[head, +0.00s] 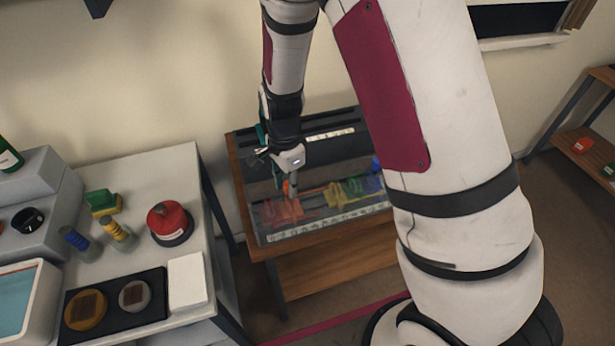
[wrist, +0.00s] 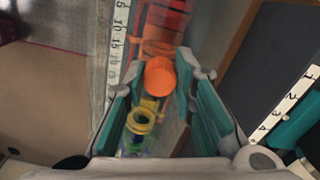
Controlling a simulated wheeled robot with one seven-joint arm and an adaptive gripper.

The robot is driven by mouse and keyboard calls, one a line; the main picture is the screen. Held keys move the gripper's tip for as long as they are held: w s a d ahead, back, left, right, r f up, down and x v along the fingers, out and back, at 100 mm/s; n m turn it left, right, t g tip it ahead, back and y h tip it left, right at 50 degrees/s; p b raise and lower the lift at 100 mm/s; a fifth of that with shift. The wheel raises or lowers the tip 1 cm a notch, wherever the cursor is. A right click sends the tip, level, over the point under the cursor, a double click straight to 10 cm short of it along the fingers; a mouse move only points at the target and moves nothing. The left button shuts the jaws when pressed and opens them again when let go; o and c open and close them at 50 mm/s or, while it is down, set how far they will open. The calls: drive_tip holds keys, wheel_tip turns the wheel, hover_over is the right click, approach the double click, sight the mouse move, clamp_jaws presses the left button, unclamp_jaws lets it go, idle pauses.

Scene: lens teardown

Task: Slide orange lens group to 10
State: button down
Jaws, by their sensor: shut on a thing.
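My gripper (head: 289,180) points down over a clear optical bench on the wooden stand. In the wrist view its teal fingers are closed on the round orange top of the orange lens group (wrist: 160,78). Orange see-through parts (head: 308,191) show near the fingertips in the head view. Red lens parts (wrist: 168,22) lie just beyond the orange one in the wrist view and to its left in the head view (head: 281,211). A white numbered scale (head: 330,223) runs along the bench's front edge. It also shows in the wrist view (wrist: 118,45), where I cannot read the orange group's position.
Yellow and green lens parts (head: 348,190) stand right of the gripper, with blue parts (head: 377,164) partly behind my arm. A dark panel with another white scale (head: 330,135) stands behind. A grey table (head: 150,165) with a red can-like object (head: 168,220) is at left.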

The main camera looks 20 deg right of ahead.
drive_tip(key=shift+a, duration=0.8)
drive_tip(key=c, duration=1.3)
unclamp_jaws()
drive_tip(key=shift+a, duration=0.15)
drive_tip(key=shift+c, duration=0.2)
drive_tip(key=shift+r, duration=0.1)
wheel_tip(320, 180, up, 12)
